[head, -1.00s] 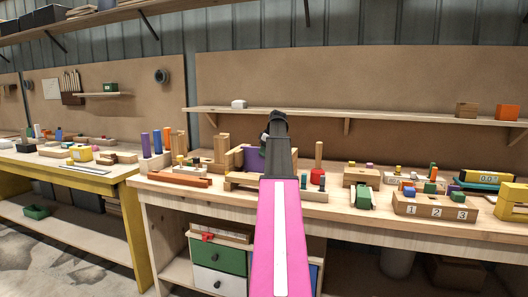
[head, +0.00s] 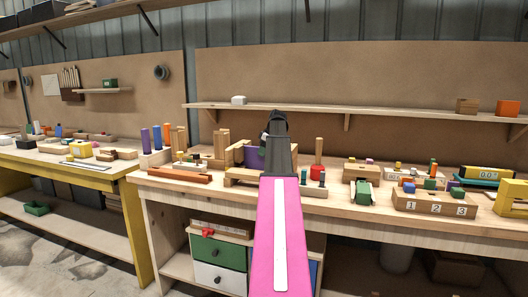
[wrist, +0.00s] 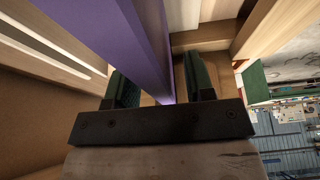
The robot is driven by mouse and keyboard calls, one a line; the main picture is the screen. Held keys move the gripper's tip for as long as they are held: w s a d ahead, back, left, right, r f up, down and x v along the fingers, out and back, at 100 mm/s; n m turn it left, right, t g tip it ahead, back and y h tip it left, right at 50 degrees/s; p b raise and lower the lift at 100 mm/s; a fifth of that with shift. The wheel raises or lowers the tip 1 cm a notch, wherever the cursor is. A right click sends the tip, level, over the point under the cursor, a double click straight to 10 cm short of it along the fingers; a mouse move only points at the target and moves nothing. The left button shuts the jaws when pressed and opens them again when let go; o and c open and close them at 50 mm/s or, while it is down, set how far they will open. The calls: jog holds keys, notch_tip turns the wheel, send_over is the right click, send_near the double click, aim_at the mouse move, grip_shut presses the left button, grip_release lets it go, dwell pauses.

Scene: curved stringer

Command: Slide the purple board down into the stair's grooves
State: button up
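The purple board (head: 251,155) stands upright on the bench among pale wooden pieces, partly hidden by my arm. In the wrist view the purple board (wrist: 95,28) runs between the two green-padded fingers of my gripper (wrist: 160,88). A narrow gap shows between the board and the right finger, so the gripper looks open around it. The wooden stair (head: 240,176) shows partly beside the board in the head view. A wooden piece with pale lines (wrist: 45,55) lies left of the board in the wrist view. The board's lower edge and its seating in the grooves are hidden.
A red cylinder (head: 316,173) stands close to the right of my arm. Coloured pegs (head: 157,138) stand to the left. A numbered block (head: 435,202) and a green toy (head: 363,191) are to the right. A shelf (head: 385,112) runs above the bench.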

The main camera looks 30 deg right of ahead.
jog(key=shift+r, duration=0.1)
jog(key=v, duration=1)
jog(key=shift+d+r, duration=0.1)
jog(key=shift+r, duration=0.2)
